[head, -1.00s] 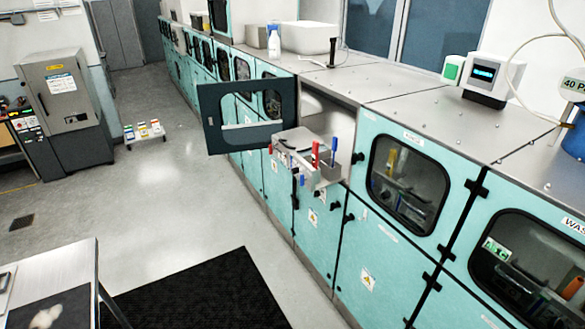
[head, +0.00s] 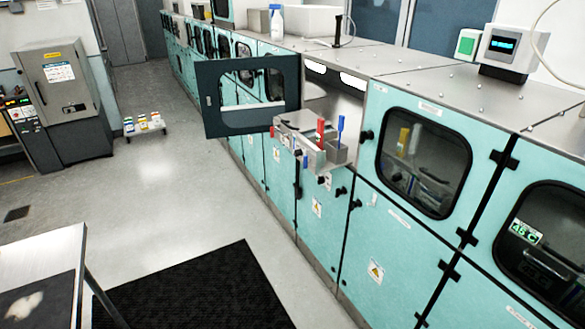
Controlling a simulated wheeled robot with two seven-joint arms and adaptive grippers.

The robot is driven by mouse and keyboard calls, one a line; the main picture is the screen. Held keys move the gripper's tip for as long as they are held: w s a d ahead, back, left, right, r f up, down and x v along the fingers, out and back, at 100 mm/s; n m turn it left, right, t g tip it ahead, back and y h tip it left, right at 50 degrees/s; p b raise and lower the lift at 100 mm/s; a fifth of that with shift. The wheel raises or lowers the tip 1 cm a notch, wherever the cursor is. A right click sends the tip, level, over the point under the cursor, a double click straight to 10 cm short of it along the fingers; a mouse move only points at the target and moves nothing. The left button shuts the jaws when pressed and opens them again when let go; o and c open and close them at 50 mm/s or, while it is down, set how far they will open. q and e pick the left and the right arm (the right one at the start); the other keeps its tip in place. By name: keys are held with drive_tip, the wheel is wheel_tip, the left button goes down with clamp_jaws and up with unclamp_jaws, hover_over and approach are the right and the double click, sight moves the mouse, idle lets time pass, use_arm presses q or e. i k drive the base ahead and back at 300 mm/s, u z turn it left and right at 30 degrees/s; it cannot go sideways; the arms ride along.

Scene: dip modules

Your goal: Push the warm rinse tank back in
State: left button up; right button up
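A grey metal tank unit (head: 300,122) juts out of an open bay in the teal machine line. A red handle (head: 320,132) and a blue handle (head: 340,130) stand upright at its front right, and smaller red and blue fittings show on its near side. I cannot read a label that names it as the warm rinse tank. The bay's dark-framed window door (head: 247,122) is swung open to the left of the tank. Neither of my grippers is in view.
Closed teal cabinets (head: 419,168) with dark windows run to the right of the bay. A black mat (head: 200,295) lies on the floor in front of it. A steel table (head: 50,250) stands at lower left. A small rack of bottles (head: 145,125) stands on the floor; the aisle is clear.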

sight(330, 158)
drive_tip(key=u, duration=0.25)
drive_tip(key=i, duration=1.35)
